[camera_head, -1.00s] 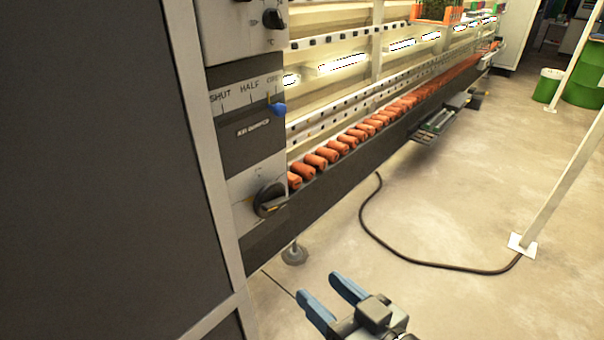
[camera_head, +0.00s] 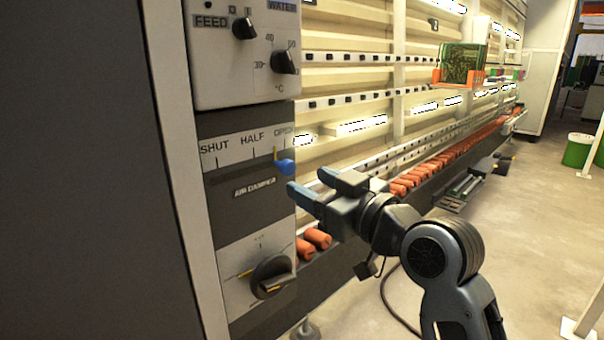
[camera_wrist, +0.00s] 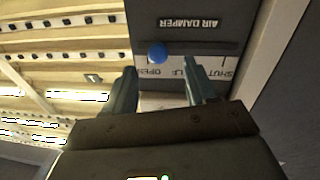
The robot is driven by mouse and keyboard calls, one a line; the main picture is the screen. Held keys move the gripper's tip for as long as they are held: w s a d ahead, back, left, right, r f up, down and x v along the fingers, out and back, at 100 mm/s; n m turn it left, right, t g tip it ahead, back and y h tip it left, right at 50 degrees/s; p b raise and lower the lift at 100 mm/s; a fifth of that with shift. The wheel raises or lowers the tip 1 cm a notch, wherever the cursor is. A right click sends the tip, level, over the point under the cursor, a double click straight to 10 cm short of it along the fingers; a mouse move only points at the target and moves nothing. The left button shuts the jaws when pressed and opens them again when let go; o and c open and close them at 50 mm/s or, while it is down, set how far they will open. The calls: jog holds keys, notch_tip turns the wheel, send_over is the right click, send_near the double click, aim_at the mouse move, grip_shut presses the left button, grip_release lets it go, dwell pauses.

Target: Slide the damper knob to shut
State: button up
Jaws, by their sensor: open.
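The blue damper knob (camera_head: 284,167) sits at the OPEN end of the air damper scale, at the right end of its slot. The scale plate (camera_head: 240,146) reads SHUT at left, HALF in the middle and OPEN at right. My gripper (camera_head: 316,190) is open and empty, just right of the knob and slightly lower in the head view, apart from it. In the wrist view the panel appears upside down; the knob (camera_wrist: 157,53) shows beyond and between the open fingers (camera_wrist: 158,90), with nothing between the fingertips.
Above the damper are the feed knob (camera_head: 244,26) and water knob (camera_head: 285,61). A black rotary knob (camera_head: 272,277) sits below. The washer's rack with orange rollers (camera_head: 318,238) runs back to the right. A rack of green boards (camera_head: 461,66) stands further along.

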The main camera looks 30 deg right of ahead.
aim_at(291, 170)
jog(key=shift+w+r, duration=0.25)
jog(key=shift+w, duration=0.4)
jog(key=x, duration=0.6)
jog(key=shift+w+p, duration=0.35)
jog(key=shift+p, duration=0.05)
jog(key=shift+f, duration=0.1)
grip_shut()
